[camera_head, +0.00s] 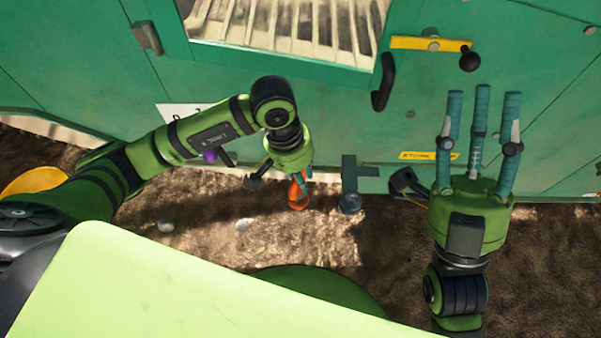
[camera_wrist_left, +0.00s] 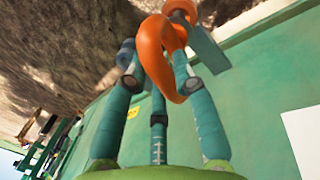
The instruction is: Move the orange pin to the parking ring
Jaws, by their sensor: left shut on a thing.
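The orange pin (camera_head: 298,196) has a loop-shaped handle and is at the fingertips of my left gripper (camera_head: 303,178), low in front of the green machine. In the left wrist view the orange loop (camera_wrist_left: 152,42) lies between the teal fingers of the left gripper (camera_wrist_left: 158,78), which are shut on it. The pin's far end meets a grey-blue bracket (camera_wrist_left: 207,48); I cannot tell whether it sits in it. A grey-blue round fitting (camera_head: 350,203), possibly the parking ring, is just right of the pin. My right gripper (camera_head: 482,125) is open and empty, fingers pointing up.
The green machine wall (camera_head: 330,125) fills the back. A black handle (camera_head: 383,82) and a yellow lever (camera_head: 410,43) with a black knob (camera_head: 469,60) stick out of it. Brown soil (camera_head: 270,240) lies below, with open room between my arms.

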